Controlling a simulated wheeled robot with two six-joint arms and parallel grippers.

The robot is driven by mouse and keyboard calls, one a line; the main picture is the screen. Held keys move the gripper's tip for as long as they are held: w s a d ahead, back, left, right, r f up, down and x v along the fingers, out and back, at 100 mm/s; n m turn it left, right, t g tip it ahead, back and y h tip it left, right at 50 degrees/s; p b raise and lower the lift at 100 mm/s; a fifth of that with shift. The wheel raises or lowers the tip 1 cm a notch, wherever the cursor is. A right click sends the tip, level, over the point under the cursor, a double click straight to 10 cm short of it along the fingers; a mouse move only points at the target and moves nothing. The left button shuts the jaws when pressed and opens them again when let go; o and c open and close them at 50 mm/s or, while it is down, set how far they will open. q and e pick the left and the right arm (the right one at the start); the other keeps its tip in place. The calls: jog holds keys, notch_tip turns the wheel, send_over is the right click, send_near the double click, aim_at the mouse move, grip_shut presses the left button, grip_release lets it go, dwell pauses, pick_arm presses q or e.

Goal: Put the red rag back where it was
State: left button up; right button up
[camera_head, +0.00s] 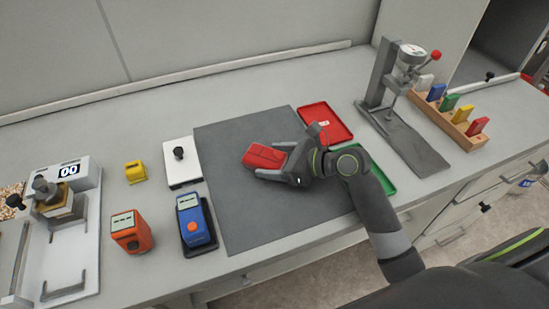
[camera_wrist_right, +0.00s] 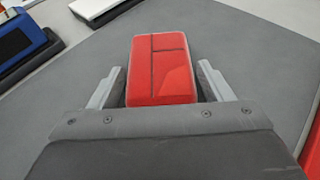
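The red rag (camera_head: 265,157) is a folded block on the dark grey mat, near its middle. It also fills the centre of the right wrist view (camera_wrist_right: 161,70). My right gripper (camera_head: 274,165) reaches in from the right, low over the mat. Its two fingers (camera_wrist_right: 160,85) stand on either side of the rag's near part, with a narrow gap showing at each side near the tips. The gripper is open around the rag. The contact under the rag is hidden. My left gripper is not in view.
A red tray (camera_head: 340,131) lies at the mat's right edge; a green tray (camera_head: 382,184) is partly behind my right arm. A dial press (camera_head: 398,130) and a wooden rack (camera_head: 452,128) stand farther right. Blue (camera_head: 195,222) and orange (camera_head: 131,231) devices stand left of the mat (camera_head: 240,215).

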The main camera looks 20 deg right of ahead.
jog(key=shift+o, duration=0.7)
jog(key=shift+r, duration=0.15)
jog(key=v, duration=1.2)
